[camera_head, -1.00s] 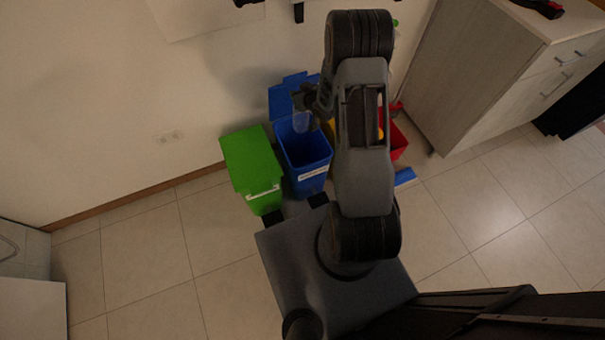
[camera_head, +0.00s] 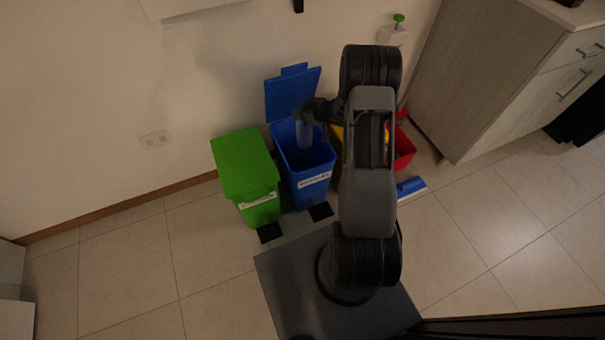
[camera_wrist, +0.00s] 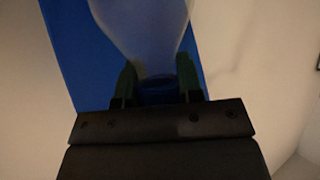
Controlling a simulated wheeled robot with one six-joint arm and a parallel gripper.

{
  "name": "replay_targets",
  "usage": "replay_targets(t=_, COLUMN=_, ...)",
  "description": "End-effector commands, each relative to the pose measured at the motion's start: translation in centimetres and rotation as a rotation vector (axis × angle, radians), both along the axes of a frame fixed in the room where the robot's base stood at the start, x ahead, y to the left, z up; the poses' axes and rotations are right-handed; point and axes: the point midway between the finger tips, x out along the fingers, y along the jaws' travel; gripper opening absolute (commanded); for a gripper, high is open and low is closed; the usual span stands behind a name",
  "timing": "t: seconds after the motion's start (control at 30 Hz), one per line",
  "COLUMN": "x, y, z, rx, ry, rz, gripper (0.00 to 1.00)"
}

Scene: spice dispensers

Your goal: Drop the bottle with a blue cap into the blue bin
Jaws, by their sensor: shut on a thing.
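The blue bin (camera_head: 308,182) stands against the wall with its lid (camera_head: 292,95) raised behind it. My gripper (camera_head: 304,117) is above the bin's opening, shut on a clear bottle (camera_head: 304,135) that hangs down over or into the opening. In the wrist view my gripper (camera_wrist: 158,92) has its two fingers on either side of the bottle's blue cap (camera_wrist: 158,88). The bottle's translucent body (camera_wrist: 142,30) extends away from the fingers against the blue of the bin or lid. How deep the bottle's lower end reaches is hard to tell.
A green bin (camera_head: 245,175) with its lid shut stands left of the blue bin. A yellow bin (camera_head: 337,142), partly hidden by my arm, and a red bin (camera_head: 404,150) stand to the right. A wooden cabinet (camera_head: 485,85) is further right. Tiled floor is open in front.

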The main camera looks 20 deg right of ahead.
Motion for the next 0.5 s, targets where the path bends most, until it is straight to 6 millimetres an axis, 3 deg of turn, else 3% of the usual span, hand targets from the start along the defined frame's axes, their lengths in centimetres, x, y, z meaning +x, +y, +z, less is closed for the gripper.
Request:
replay_targets(t=0.03, x=0.0, y=0.0, z=-1.2, rx=0.0, ry=0.0, rz=0.0, gripper=0.0)
replay_targets(t=0.2, x=0.0, y=0.0, z=-3.0, rx=0.0, ry=0.0, rz=-0.001, gripper=0.0)
replay_targets(t=0.5, x=0.0, y=0.0, z=-3.8, rx=0.0, ry=0.0, rz=-0.001, gripper=0.0)
